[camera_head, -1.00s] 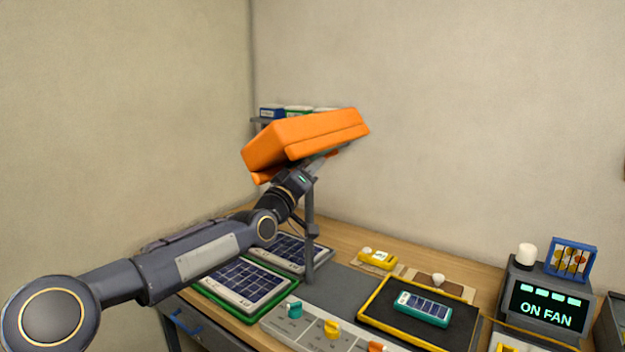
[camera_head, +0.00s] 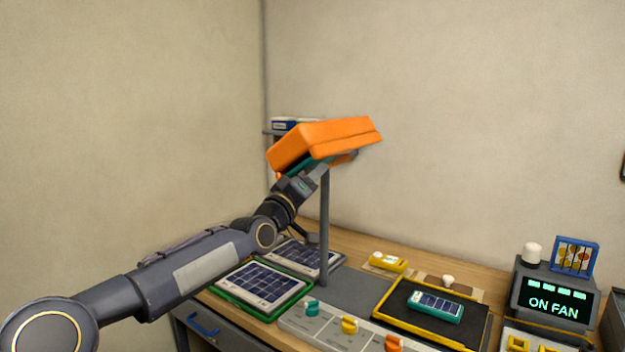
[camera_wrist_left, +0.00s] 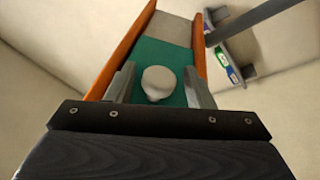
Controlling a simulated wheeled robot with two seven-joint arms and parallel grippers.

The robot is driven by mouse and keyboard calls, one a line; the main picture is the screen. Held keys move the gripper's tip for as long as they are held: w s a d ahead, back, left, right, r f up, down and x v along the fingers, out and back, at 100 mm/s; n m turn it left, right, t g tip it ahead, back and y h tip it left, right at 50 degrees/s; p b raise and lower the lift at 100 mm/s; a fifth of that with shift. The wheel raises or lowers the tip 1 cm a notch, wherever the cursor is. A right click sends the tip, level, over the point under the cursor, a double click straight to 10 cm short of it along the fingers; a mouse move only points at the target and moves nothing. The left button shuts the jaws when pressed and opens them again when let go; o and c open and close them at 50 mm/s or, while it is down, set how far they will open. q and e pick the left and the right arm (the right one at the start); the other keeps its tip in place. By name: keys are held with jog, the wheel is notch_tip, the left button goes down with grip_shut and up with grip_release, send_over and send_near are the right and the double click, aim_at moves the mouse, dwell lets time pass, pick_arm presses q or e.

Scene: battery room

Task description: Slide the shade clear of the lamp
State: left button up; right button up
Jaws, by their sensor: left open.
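The orange shade (camera_head: 325,140) sits tilted at the top of the lamp's grey post (camera_head: 325,230) in the head view. A teal strip (camera_head: 300,165) shows under its lower edge. My left gripper (camera_head: 320,172) is just below the shade. In the left wrist view the shade's orange side walls (camera_wrist_left: 122,50) flank a teal plate (camera_wrist_left: 165,52) and a grey end part. A pale round knob (camera_wrist_left: 158,83) lies between my open left fingers, with gaps on both sides. No grip on it shows. My right gripper is out of view.
The bench holds solar panels (camera_head: 262,286), a knob panel (camera_head: 345,325), a yellow-edged black tray (camera_head: 470,333) with a teal device (camera_head: 435,306), and a display box (camera_head: 552,303) at the right. A wall shelf (camera_head: 271,132) is behind the shade. Air around the shade's right side looks free.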

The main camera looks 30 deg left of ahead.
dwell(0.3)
pick_arm(q)
jog(key=shift+s+a+f+b, duration=0.1)
jog(key=shift+s+f+b, duration=0.1)
jog(key=shift+s+b, duration=0.25)
jog(key=b+v, duration=0.1)
jog(key=v, duration=0.5)
jog(key=shift+s, duration=0.35)
